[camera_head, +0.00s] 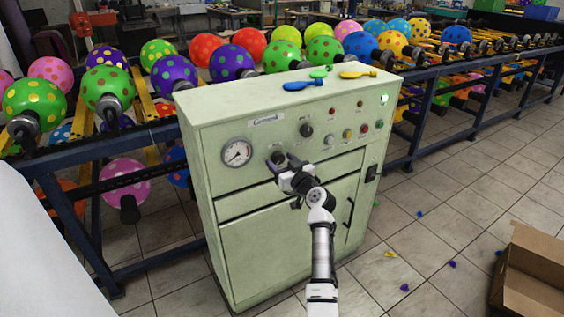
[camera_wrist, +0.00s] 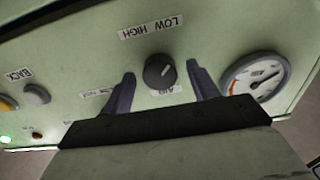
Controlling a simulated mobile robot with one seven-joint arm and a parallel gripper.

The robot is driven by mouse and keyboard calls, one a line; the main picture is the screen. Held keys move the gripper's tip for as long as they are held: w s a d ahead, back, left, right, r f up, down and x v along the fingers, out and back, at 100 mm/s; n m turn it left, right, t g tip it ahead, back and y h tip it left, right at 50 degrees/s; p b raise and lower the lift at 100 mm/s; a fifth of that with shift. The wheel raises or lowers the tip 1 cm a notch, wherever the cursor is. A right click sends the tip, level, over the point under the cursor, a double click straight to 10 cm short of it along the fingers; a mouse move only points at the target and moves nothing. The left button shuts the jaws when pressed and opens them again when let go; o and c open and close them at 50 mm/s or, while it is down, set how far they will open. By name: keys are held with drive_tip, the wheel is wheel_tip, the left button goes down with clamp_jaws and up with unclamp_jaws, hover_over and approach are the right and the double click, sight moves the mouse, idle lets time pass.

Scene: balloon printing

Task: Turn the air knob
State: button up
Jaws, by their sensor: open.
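The air knob (camera_wrist: 159,71) is a round dark knob on the front panel of the pale green cabinet (camera_head: 270,240). In the wrist view it sits between the two fingers of my gripper (camera_wrist: 160,88), with "LOW HIGH" and "AIR" labels beside it. The fingers are open, and a gap shows on each side of the knob. In the head view my gripper (camera_head: 284,163) is at the panel, just right of the round gauge, and partly covers the air knob (camera_head: 277,158).
A pressure gauge (camera_head: 237,153) is left of the knob. Another dark knob (camera_head: 306,130) and several coloured buttons are to the right. Deflated balloons (camera_head: 303,85) lie on the cabinet top. Racks of dotted balloons stand behind. An open cardboard box (camera_head: 540,262) is on the floor at right.

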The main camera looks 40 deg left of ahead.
drive_tip(key=c, duration=1)
drive_tip(key=shift+m, duration=0.3)
drive_tip(key=m+b, duration=0.1)
drive_tip(key=m, duration=0.2)
drive_tip(key=shift+m, duration=0.3)
drive_tip(key=m, duration=0.5)
drive_tip(key=m+p, duration=0.2)
drive_tip(key=m, duration=0.3)
drive_tip(key=shift+r+m, duration=0.1)
drive_tip(key=shift+m, duration=0.3)
drive_tip(key=m+p, duration=0.2)
drive_tip(key=m, duration=0.3)
drive_tip(key=shift+p, duration=0.4)
drive_tip(key=shift+m, duration=0.3)
